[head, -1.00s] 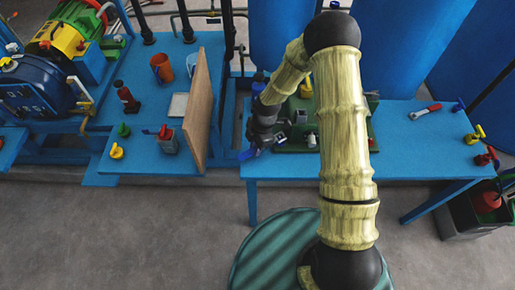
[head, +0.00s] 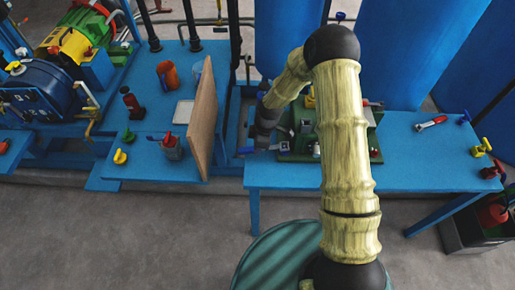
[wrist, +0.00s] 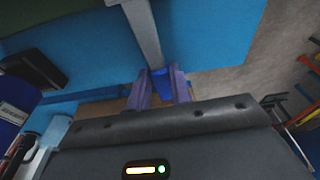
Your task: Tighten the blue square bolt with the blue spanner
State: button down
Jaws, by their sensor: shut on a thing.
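My gripper (wrist: 162,92) has purple fingers closed on the blue handle (wrist: 161,84) of the spanner in the wrist view. A grey metal bar (wrist: 142,30), which looks like the spanner's shaft, runs away from the fingers to the top edge. In the head view my gripper (head: 260,146) is low over the left end of the blue table (head: 405,165), left of a green fixture (head: 300,156). A bit of the blue handle (head: 247,151) shows there. I cannot pick out the blue square bolt; my arm covers part of the fixture.
A red-handled spanner (head: 432,122) lies on the table's right side, near yellow (head: 481,148) and red (head: 492,170) knobs. An upright wooden board (head: 203,120) stands left of my gripper, at the edge of the neighbouring blue bench (head: 150,165). Large blue tanks (head: 385,60) stand behind.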

jog(key=shift+w+d+m, duration=0.25)
jog(key=shift+w+m, duration=0.35)
jog(key=shift+m, duration=0.1)
jog(key=shift+a+r+p, duration=0.15)
jog(key=shift+r+p, duration=1.6)
jog(key=shift+r, duration=0.8)
